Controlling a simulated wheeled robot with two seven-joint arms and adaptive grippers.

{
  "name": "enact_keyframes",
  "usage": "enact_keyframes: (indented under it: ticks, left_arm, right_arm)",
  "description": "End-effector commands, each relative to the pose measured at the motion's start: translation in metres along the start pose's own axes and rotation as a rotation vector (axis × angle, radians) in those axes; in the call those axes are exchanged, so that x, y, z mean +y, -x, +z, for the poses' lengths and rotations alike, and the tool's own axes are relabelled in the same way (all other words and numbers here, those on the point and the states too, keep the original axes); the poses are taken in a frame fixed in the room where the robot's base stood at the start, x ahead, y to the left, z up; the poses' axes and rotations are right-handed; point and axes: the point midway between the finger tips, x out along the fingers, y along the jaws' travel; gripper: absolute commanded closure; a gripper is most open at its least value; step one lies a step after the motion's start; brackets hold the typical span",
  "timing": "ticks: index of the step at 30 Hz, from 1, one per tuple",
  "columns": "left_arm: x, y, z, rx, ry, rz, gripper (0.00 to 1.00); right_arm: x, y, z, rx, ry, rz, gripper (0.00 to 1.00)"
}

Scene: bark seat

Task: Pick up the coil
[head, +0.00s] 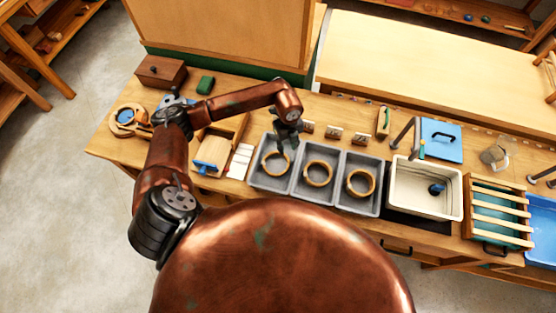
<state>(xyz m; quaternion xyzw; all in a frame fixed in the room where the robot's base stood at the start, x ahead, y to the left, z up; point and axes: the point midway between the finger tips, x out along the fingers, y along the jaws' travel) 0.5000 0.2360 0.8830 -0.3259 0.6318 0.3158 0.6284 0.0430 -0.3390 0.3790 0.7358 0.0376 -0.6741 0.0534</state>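Three tan ring-shaped coils lie in a row of grey trays on the workbench: a left coil (275,164), a middle coil (318,174) and a right coil (360,183). Each lies in its own compartment of the grey trays (298,197). My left gripper (287,147) points down over the back of the left compartment, just above and behind the left coil. Its dark fingers look apart with nothing between them, though they are small here. Whether they touch the coil's back rim cannot be told. My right gripper is not in view.
A white basin (426,208) stands right of the trays, with a slatted wooden rack (497,211) beyond it. White tiles (240,161) and a wooden box with a blue-handled tool (211,151) lie to the left. Small wooden blocks (333,134) line the back.

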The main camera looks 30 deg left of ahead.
Motion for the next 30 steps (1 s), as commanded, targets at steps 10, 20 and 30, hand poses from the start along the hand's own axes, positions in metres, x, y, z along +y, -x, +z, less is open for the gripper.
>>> enact_keyframes:
  ticks: [10, 20, 30]
  left_arm:
    - [0.003, -0.035, 0.001, -0.010, 0.006, 0.015, 0.71]
    - [0.002, -0.075, -0.002, -0.010, 0.005, 0.013, 0.71]
    - [0.002, -0.076, -0.001, -0.010, 0.004, 0.012, 0.78]
  right_arm:
    - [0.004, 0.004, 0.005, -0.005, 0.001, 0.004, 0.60]
    - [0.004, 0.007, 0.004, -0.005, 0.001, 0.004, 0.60]
    - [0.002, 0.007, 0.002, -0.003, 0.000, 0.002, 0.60]
